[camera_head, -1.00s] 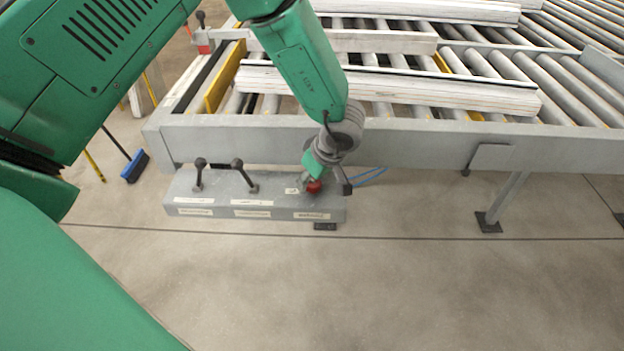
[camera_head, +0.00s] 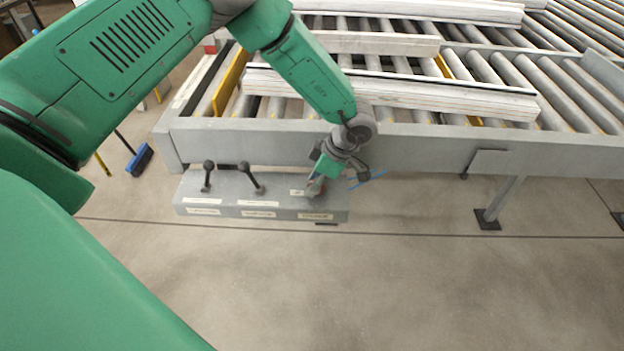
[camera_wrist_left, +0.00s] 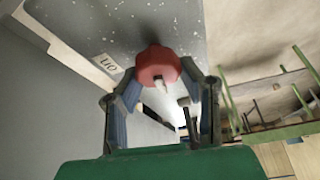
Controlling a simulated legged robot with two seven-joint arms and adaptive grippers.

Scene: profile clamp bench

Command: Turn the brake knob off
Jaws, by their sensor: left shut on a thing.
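The brake knob is red and round, with a pale pointer mark, and shows in the left wrist view (camera_wrist_left: 157,65). It sits on a grey control box (camera_head: 232,188), below the front rail of the roller bench. My left gripper (camera_head: 317,186) reaches down to the right end of this box and mostly hides the knob in the head view. In the left wrist view its two fingers (camera_wrist_left: 160,82) are shut on the knob from both sides. A small label (camera_wrist_left: 108,62) beside the knob appears to read ON. My right gripper is not in view.
Two black-knobbed levers (camera_head: 208,176) (camera_head: 248,178) stand on the box, left of the gripper. The roller bench (camera_head: 420,140) carries white profiles (camera_head: 400,92) behind it. A blue brush (camera_head: 139,160) is at the left. The floor in front is clear.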

